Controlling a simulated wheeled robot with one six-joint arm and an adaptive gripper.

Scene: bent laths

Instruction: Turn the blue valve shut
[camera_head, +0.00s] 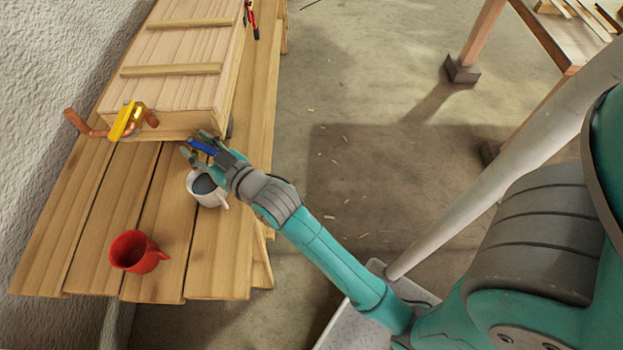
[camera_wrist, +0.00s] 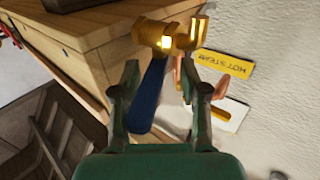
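The blue valve handle (camera_head: 203,146) is a flat lever at the front right end of the wooden box. In the wrist view the blue handle (camera_wrist: 149,92) hangs from a brass valve body (camera_wrist: 158,34) and lies between my fingers. My gripper (camera_head: 207,149) is at the handle in the head view, partly covering it. In the wrist view my gripper (camera_wrist: 160,72) has its fingers spread. The handle lies nearer the left finger, with a clear gap to the right finger. Whether the left finger touches it, I cannot tell.
A yellow handle (camera_head: 126,120) on copper pipe (camera_head: 84,125) is left of the blue one. A white mug (camera_head: 206,188) stands just below my gripper; a red mug (camera_head: 134,251) stands further left on the plank bench (camera_head: 60,240). A yellow "HOT STEAM" label (camera_wrist: 224,64) is on the wall.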

